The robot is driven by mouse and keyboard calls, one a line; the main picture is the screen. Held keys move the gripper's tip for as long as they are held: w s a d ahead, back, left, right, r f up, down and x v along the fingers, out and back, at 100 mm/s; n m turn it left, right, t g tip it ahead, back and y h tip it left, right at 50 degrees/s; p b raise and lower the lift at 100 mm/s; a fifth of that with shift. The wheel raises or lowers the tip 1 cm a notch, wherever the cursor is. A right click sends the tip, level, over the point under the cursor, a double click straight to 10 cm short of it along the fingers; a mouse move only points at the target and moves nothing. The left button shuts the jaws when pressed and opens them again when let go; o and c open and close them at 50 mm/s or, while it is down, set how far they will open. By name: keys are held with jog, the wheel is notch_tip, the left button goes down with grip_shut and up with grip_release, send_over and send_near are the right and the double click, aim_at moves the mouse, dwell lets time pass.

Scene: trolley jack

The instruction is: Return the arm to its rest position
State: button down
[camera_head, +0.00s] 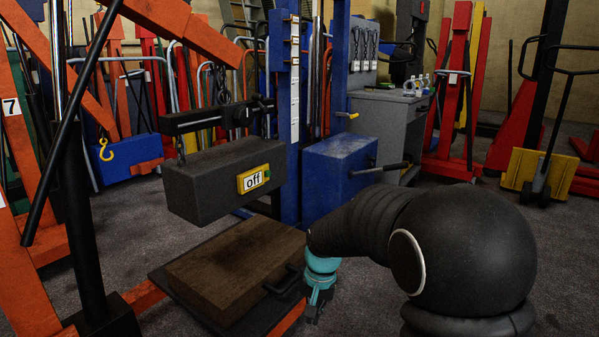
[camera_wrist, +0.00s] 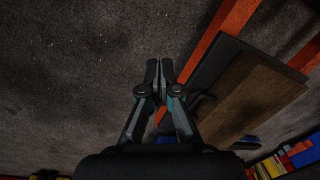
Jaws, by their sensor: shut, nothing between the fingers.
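My gripper (camera_wrist: 159,77) is shut and empty. In the wrist view its two dark fingertips meet in the middle, above the dark floor. In the head view my black arm reaches from the lower right, and the teal gripper (camera_head: 315,305) points down at the bottom centre. It is just right of a brown block (camera_head: 235,262) with a dark handle, apart from it as far as I can tell. The block also shows in the wrist view (camera_wrist: 253,97), right of the fingers.
A dark box (camera_head: 215,185) with a yellow "off" label hangs above the block. An orange crane frame (camera_head: 25,270) stands at left. A blue lift (camera_head: 335,165) with a lever stands behind my arm. Red jacks and a grey cabinet (camera_head: 385,120) stand farther back. Floor at right is clear.

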jog(key=s+d+r+t, duration=0.1)
jog(key=s+d+r, duration=0.3)
jog(key=s, duration=0.4)
jog(key=s+d+r+n+t, duration=0.1)
jog(key=s+d+r+t, duration=0.1)
jog(key=s+d+r, duration=0.2)
jog(key=s+d+r+n+t+h, duration=0.1)
jog(key=s+d+r+t, duration=0.1)
jog(key=s+d+r, duration=0.2)
jog(key=shift+s+d+r+p, duration=0.25)
jog(key=shift+s+r, duration=1.3)
jog(key=shift+s, duration=2.75)
